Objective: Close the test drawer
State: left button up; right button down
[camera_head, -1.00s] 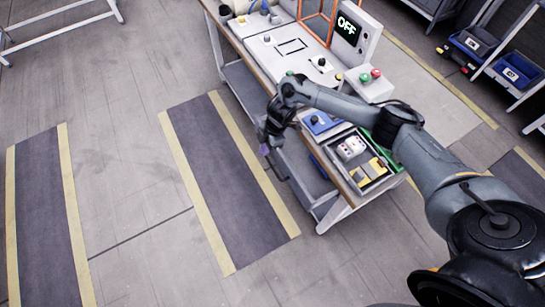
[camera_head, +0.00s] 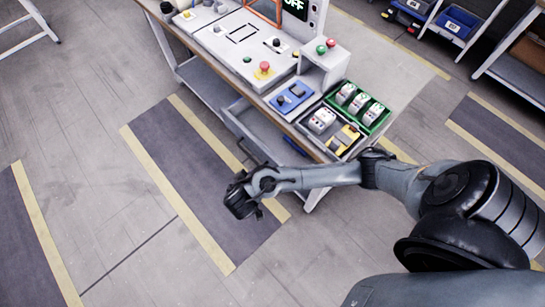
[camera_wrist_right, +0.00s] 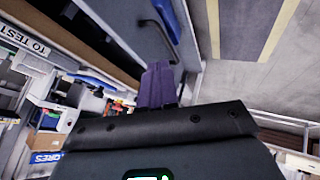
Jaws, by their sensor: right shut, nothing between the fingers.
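A grey drawer (camera_head: 262,128) under the workbench top stands pulled out on the bench's front side, with a dark handle on its front and something blue inside. My right gripper (camera_head: 243,203) is shut and empty, above the dark floor strip in front of the drawer, and appears apart from it. In the right wrist view the purple fingers (camera_wrist_right: 158,86) are together, close below a dark bar handle (camera_wrist_right: 158,32) on a grey panel. I cannot tell whether they touch it. My left gripper is not in view.
The workbench carries a panel with a red button (camera_head: 264,67), a blue tray (camera_head: 291,97), a grey tray (camera_head: 317,123) and a green tray (camera_head: 377,116) with devices. A lower shelf (camera_head: 207,82) lies beneath. The floor left of the gripper is clear.

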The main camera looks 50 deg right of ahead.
jog(key=s+f, duration=0.4)
jog(key=w+d+f+b, duration=0.2)
jog(key=d+f+b, duration=0.1)
jog(key=d+f, duration=0.4)
jog(key=shift+w+d+f+g, duration=0.25)
jog(key=shift+d+g, duration=0.15)
jog(key=shift+d, duration=0.4)
jog(key=d, duration=0.3)
jog(key=s+d, duration=0.1)
jog(key=d, duration=0.5)
jog(key=shift+s+b, duration=0.25)
jog(key=shift+b, duration=0.1)
jog(key=shift+w+a, duration=0.1)
jog(key=shift+r, duration=0.1)
